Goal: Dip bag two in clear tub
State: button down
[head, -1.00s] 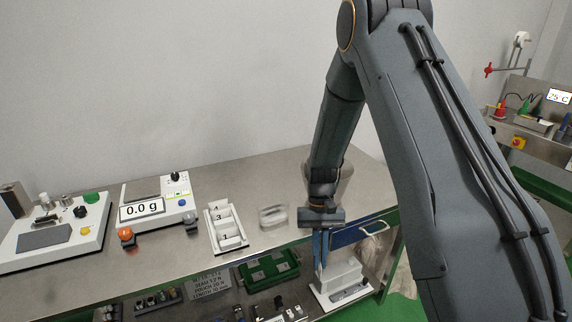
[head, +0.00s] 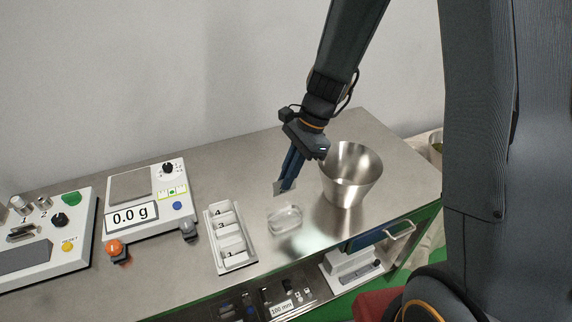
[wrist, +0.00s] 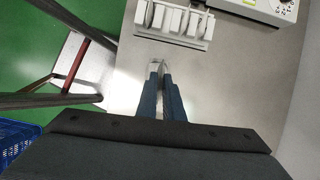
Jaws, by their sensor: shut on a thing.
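My gripper (head: 284,188) is shut on a small pale bag (head: 279,187), which sticks out at the fingertips. I cannot read a number on the bag. In the wrist view the blue fingers (wrist: 160,76) close on it, and it shows nearly edge-on. The clear tub (head: 286,220) is a small see-through dish on the steel bench, just below and slightly right of the bag in the head view. The bag looks to be above the tub and apart from it.
A white numbered rack (head: 238,262) with several compartments stands left of the tub. A steel bucket (head: 352,184) stands close on the right, beside my gripper. A scale reading 0.0 g (head: 152,205) is farther left. The bench's front edge (head: 270,268) is near.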

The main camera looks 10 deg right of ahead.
aim_at(288, 192)
jog(key=shift+f+b, duration=2.7)
jog(key=shift+f, duration=0.15)
jog(key=shift+f+b, duration=1.8)
jog(key=shift+f, duration=1.05)
jog(key=shift+r, duration=0.2)
dwell(0.7)
jog(key=shift+r+p, duration=2.6)
jog(key=shift+p, duration=0.1)
